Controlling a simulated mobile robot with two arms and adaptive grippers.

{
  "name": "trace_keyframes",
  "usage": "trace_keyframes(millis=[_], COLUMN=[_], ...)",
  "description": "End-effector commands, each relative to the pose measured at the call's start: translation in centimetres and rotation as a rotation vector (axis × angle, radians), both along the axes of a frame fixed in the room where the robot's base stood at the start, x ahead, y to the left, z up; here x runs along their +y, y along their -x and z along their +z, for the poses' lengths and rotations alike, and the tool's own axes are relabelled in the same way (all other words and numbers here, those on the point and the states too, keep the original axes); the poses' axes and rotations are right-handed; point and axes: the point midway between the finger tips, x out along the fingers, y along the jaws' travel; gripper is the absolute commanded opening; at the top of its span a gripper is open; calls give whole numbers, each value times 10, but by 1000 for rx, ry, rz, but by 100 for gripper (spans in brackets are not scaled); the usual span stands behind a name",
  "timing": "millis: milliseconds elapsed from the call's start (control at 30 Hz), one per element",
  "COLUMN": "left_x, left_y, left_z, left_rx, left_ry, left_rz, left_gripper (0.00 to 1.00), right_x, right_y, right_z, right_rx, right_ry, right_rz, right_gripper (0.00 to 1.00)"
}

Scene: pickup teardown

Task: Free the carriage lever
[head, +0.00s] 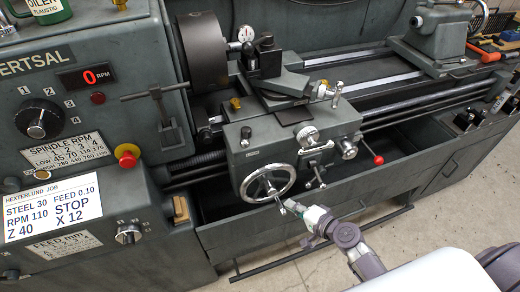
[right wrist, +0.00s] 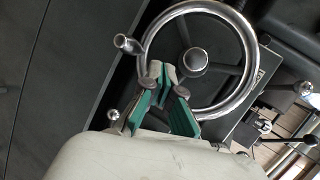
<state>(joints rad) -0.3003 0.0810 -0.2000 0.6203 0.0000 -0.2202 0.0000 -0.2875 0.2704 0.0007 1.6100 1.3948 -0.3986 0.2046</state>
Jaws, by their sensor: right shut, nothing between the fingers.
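The lathe carriage apron (head: 242,158) carries a chrome handwheel (head: 246,184), a chrome lever (head: 313,168) to its right and a red-knobbed lever (head: 378,160) further right. I cannot tell which is the carriage lever. My right gripper (head: 286,205) is at the lower right of the handwheel. In the right wrist view the green-padded fingers (right wrist: 164,70) are shut with nothing between them. They overlap the lower left of the handwheel (right wrist: 248,50); I cannot tell if they touch it. My left gripper is not in view.
The chip tray (head: 225,237) and a long bar (head: 320,243) lie below the apron. The headstock panel with an emergency stop (head: 127,154) stands left. The chuck (head: 203,52) and tailstock (head: 437,38) are above. Open floor (head: 440,222) shows at lower right.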

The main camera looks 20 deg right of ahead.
Motion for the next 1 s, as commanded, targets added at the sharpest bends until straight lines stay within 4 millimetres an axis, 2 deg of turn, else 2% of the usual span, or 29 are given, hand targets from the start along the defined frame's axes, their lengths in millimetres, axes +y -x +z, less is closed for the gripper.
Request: trace_keyframes(millis=[33, 100, 200, 333, 500, 767, 867, 1000], left_x=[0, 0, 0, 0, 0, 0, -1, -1], left_y=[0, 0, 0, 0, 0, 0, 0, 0], left_z=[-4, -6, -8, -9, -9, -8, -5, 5], left_rx=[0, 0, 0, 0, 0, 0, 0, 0], left_ry=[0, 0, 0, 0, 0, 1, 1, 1], left_rz=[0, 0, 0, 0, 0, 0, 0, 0], left_gripper=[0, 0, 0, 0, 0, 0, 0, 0], right_x=[3, 8, 14, 19, 21, 21, 23, 32], right_y=[-11, -20, -24, -23, -22, -22, -27, -43], right_z=[36, 80, 132, 174, 189, 189, 190, 194], right_rx=[-60, -124, -196, -249, -268, -267, -266, -267], right_ry=[-83, -196, -323, -426, -465, -464, -465, -466], right_rz=[-1, 3, 23, 49, 60, 59, 59, 60], right_gripper=[0, 0, 0, 0, 0, 0, 0, 0])
